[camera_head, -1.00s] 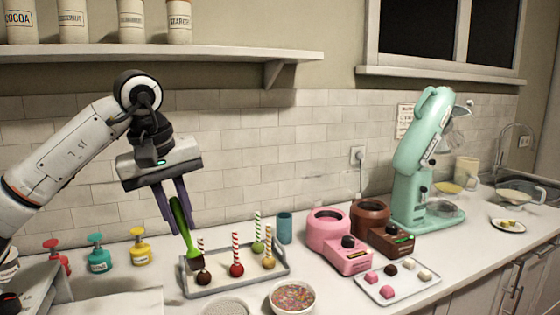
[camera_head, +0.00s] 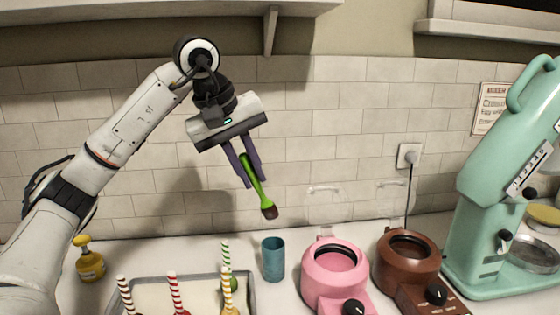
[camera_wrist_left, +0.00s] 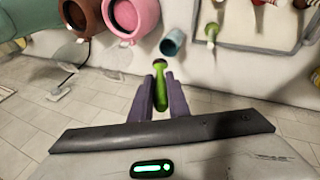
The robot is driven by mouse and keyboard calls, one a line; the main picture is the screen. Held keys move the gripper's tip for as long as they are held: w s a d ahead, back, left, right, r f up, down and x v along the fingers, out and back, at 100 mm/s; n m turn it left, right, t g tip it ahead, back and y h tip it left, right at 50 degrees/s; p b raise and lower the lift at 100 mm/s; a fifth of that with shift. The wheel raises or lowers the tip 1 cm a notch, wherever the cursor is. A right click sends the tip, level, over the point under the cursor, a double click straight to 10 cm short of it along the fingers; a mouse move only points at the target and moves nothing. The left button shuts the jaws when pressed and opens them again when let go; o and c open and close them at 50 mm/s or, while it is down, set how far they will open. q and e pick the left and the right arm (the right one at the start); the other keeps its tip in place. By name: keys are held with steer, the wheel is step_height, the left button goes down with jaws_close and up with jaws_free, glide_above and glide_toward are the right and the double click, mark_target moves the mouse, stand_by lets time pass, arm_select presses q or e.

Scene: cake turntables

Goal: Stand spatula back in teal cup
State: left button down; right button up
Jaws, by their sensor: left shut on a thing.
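My left gripper (camera_head: 249,170) is shut on the green spatula (camera_head: 256,183), whose dark brown end hangs lowest, tilted down to the right. The spatula also shows between the purple fingers in the left wrist view (camera_wrist_left: 160,90). The teal cup (camera_head: 273,262) stands upright on the counter, with its open top facing up and nothing seen sticking out of it. The cup also shows in the left wrist view (camera_wrist_left: 172,43), just beyond the spatula. The spatula is in the air above the cup's level, slightly to its left in the head view. My right gripper is not in view.
A tray (camera_head: 250,290) with several striped-stick cake pops stands left of the cup. A pink melting pot (camera_head: 335,275) and a brown one (camera_head: 408,262) stand to its right. A yellow bottle (camera_head: 90,262) is at the left, and a mint mixer (camera_head: 500,190) at the right.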

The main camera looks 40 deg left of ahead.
arm_select(q)
steer(key=shift+w+f, duration=0.1)
step_height(320, 180, down, 13)
steer(key=b, duration=0.9)
steer(key=shift+s+b, duration=0.25)
steer(key=shift+b, duration=0.05)
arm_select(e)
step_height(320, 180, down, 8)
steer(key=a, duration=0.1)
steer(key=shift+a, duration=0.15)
